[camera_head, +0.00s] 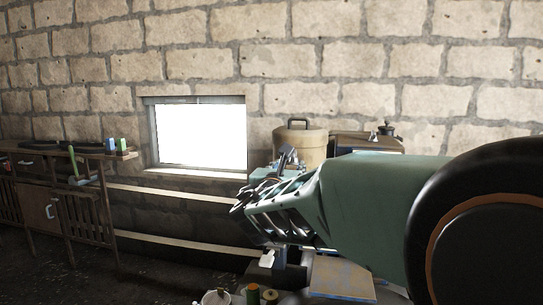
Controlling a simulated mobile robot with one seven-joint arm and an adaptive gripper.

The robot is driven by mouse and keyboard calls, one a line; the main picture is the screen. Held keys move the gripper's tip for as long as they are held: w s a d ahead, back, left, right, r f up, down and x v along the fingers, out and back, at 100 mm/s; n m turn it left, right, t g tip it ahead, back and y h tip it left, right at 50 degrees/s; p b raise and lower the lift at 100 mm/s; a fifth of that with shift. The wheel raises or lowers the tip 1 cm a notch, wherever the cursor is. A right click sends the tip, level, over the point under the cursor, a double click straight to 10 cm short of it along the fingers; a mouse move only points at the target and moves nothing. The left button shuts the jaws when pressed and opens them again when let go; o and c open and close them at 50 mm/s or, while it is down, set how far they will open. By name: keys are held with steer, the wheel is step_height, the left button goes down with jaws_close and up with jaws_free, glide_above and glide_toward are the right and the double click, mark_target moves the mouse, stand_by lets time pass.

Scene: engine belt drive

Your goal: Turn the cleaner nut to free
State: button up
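My teal arm reaches in from the right and covers much of the middle of the view. Silver metal parts (280,207) show at its far left end; I cannot tell whether they are my gripper or part of the engine behind it. I cannot make out the fingertips or whether they hold anything. No nut can be picked out clearly. A small dark knob-like part (386,129) stands on a brown box-shaped thing (352,144) behind the arm; I cannot tell whether it is the cleaner nut.
A tan canister (300,142) with a dark top handle stands behind the arm. A wooden workbench (40,212) with tools is at the left. A white cup (215,298) and small containers (253,293) are at the bottom. A bright window (201,136) is in the stone wall.

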mark_target(293, 159)
steer(key=p+x, duration=0.1)
steer(key=x, duration=0.9)
steer(key=shift+w, duration=0.35)
jaws_close()
